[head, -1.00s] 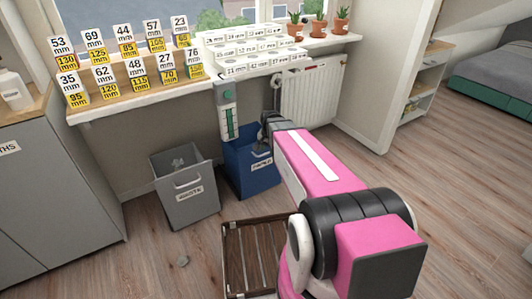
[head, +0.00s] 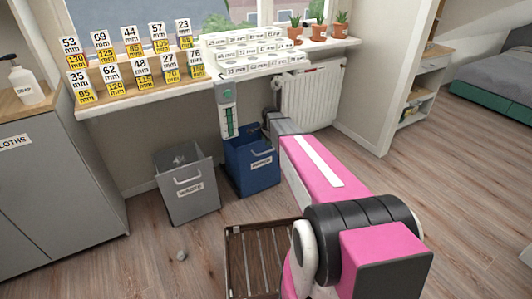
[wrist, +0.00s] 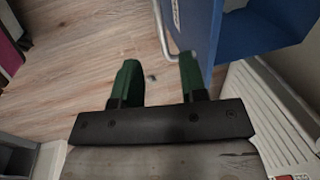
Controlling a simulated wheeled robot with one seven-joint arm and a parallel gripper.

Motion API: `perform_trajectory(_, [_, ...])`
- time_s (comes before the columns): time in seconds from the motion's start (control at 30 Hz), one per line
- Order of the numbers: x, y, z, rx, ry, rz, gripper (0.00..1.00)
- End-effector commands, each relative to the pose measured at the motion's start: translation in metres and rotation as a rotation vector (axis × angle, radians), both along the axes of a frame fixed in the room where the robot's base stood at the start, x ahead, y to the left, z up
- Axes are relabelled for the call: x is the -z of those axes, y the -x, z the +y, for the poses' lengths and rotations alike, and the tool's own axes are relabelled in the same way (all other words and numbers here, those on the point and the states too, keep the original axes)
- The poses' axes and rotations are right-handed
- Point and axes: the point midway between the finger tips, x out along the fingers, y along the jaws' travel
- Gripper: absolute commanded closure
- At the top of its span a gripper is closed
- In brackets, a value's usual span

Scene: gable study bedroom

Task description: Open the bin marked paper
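The blue bin (head: 249,178) stands on the floor below the windowsill; its small white label (head: 262,162) seems to read PAPER. Its upper part shows a dark inside in the head view, partly covered by my arm. In the wrist view the bin (wrist: 207,25) is at top right, with a pale bar handle (wrist: 163,28) on its face. My gripper (wrist: 160,78) has two green fingers spread apart with nothing between them. The handle's lower end is close to the right fingertip; I cannot tell whether they touch. The fingers are hidden in the head view.
A grey bin (head: 190,205) marked WASTE stands left of the blue one. A brown slatted crate (head: 232,262) is on the floor in front. A white radiator (head: 312,98) is behind to the right. A small crumpled ball (head: 181,256) lies on the floor.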

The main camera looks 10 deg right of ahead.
Motion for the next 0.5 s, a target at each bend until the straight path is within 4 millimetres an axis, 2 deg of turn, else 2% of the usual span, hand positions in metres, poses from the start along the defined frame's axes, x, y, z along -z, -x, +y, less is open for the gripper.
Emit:
perform_trajectory(0.2, [0.041,-0.009,0.003,-0.001,0.000,0.002,0.61])
perform_trajectory(0.5, [0.079,-0.015,0.005,-0.002,0.001,0.001,0.61])
